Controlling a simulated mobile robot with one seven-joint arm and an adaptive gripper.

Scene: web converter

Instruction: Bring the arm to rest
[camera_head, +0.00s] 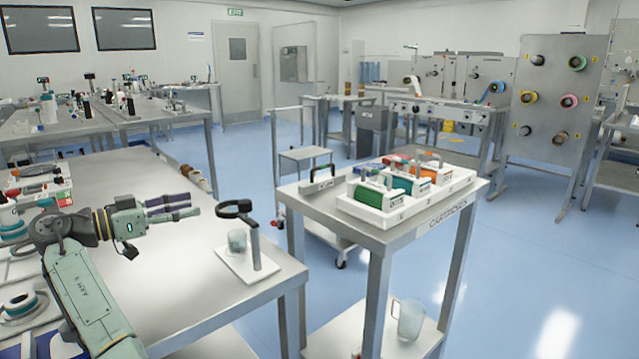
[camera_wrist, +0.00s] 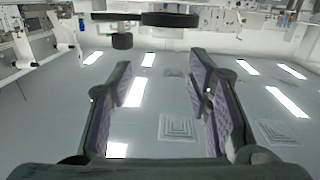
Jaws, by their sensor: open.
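My gripper (camera_head: 172,206) is on the left in the head view, held level above the near grey table (camera_head: 190,285) and pointing right. Its two purple-padded fingers are apart with nothing between them. The wrist view also shows the open fingers of my gripper (camera_wrist: 160,115), with the ceiling and its lights behind them. My green arm reaches up from the lower left of the head view.
Right of my gripper, a black ring stand (camera_head: 256,250) with a clear cup (camera_head: 237,241) stands at the table's edge. A cartridge cart (camera_head: 345,225) holds a white tray (camera_head: 385,217). Rolls and tools (camera_head: 30,190) crowd the table's left side.

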